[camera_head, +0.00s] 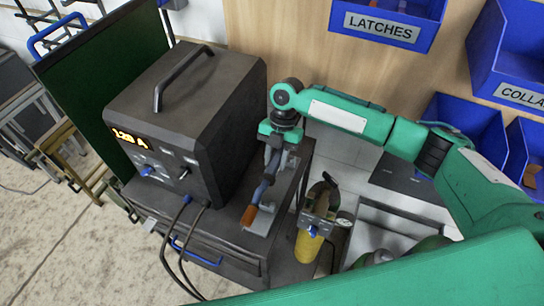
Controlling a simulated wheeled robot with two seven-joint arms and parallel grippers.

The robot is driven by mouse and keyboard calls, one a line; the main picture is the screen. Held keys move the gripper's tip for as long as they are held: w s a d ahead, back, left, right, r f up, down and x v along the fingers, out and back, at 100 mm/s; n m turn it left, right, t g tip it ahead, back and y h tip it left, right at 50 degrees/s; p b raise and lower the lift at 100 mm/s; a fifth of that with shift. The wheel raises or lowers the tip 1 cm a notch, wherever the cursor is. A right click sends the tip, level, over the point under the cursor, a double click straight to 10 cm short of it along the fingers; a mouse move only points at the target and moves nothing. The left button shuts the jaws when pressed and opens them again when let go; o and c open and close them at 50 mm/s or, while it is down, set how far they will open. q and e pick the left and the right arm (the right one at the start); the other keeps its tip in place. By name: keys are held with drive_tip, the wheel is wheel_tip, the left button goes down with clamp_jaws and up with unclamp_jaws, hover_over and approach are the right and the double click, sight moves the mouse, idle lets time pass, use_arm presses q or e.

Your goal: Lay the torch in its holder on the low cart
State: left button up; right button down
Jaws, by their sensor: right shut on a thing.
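The torch (260,190) has a dark blue-grey body and an orange end that points toward the front of the cart. My right gripper (273,151) comes in from the right and is shut on the torch's upper end. The torch is over the light grey holder (265,219) on the low dark cart (223,233). I cannot tell if the torch touches the holder, as the gripper and torch hide part of it. My left gripper is not in view.
A dark welding power unit (187,125) with a handle and a lit display stands on the cart, close left of the torch. A yellow cylinder with a gauge (309,246) stands right of the cart. Blue bins, one marked LATCHES (384,27), hang behind. Cables run down the front.

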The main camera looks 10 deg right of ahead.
drive_tip(key=shift+d+f, duration=0.1)
drive_tip(key=shift+f, duration=0.35)
wheel_tip(320, 180, down, 5)
drive_tip(key=b, duration=0.4)
idle(0.3)
drive_tip(key=shift+f+b, duration=0.75)
drive_tip(key=shift+f, duration=0.5)
drive_tip(key=shift+f+b, duration=0.4)
drive_tip(key=shift+f, duration=0.4)
idle(0.5)
